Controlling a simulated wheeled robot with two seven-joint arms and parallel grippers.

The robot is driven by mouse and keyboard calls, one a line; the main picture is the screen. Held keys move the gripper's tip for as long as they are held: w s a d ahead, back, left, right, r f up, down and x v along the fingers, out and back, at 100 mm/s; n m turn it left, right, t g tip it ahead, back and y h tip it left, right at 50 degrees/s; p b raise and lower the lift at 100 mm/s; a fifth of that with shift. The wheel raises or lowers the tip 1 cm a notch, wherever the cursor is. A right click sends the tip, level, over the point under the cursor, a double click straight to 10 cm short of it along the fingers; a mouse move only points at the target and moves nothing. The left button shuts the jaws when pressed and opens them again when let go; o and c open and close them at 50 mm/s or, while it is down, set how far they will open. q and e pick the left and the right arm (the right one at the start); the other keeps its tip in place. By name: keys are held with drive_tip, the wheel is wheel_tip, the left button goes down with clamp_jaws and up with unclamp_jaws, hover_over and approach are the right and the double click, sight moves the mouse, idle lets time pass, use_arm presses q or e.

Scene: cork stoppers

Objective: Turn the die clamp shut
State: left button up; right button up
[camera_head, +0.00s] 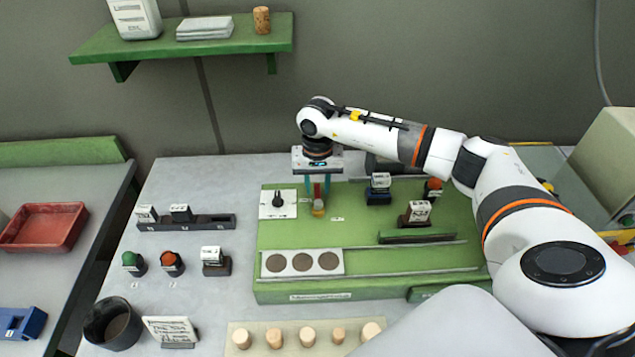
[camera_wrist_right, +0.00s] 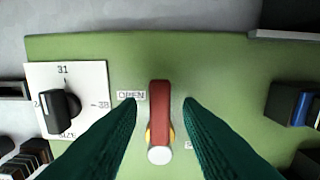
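The die clamp is a short red lever (camera_wrist_right: 159,105) with a white round end and a yellow part beneath it. It stands on the green machine bed (camera_wrist_right: 215,75) and points up and down in the wrist view, just right of a label reading OPEN (camera_wrist_right: 131,96). In the head view the clamp's yellow base (camera_head: 318,208) shows below the fingers. My right gripper (camera_head: 317,188) points down over it. Its green fingers, also in the wrist view (camera_wrist_right: 160,103), are on either side of the lever with gaps visible. My left gripper is not in view.
A white size dial (camera_head: 278,204) with a black knob sits left of the clamp. Labelled small blocks (camera_head: 380,188) stand to the right. A plate with three round brown spots (camera_head: 303,263) lies in front. Corks (camera_head: 307,337) stand on a front strip.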

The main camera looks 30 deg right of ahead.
clamp_jaws()
drive_tip(key=m+b, duration=0.2)
drive_tip(key=d+m+b, duration=0.1)
drive_tip(key=shift+s+f+m, duration=0.15)
drive_tip(key=shift+s+m, duration=0.15)
drive_tip(key=shift+s, duration=0.05)
drive_tip(key=m+b, duration=0.1)
drive_tip(key=s+m+b, duration=0.1)
drive_tip(key=m, duration=0.2)
drive_tip(key=shift+s+d+b, duration=0.15)
drive_tip(key=shift+d+b, duration=0.2)
drive_tip(key=shift+b, duration=0.05)
drive_tip(key=m+b, duration=0.1)
drive_tip(key=m, duration=0.1)
drive_tip(key=s+m, duration=0.1)
drive_tip(key=m, duration=0.1)
drive_tip(key=m+b, duration=0.1)
drive_tip(key=m, duration=0.1)
drive_tip(key=shift+s+d+b, duration=0.1)
drive_tip(key=shift+s+b, duration=0.2)
drive_tip(key=shift+s, duration=0.1)
drive_tip(key=shift+s+a+r+m+b, duration=0.15)
drive_tip(key=shift+s+m+b, duration=0.25)
drive_tip(key=shift+m, duration=0.7)
drive_tip(key=shift+s+a+r+m+b, duration=0.1)
drive_tip(key=shift+s+m+b, duration=0.25)
drive_tip(key=shift+m, duration=0.75)
drive_tip(key=shift+o, duration=0.9)
unclamp_jaws()
drive_tip(key=shift+a, duration=0.1)
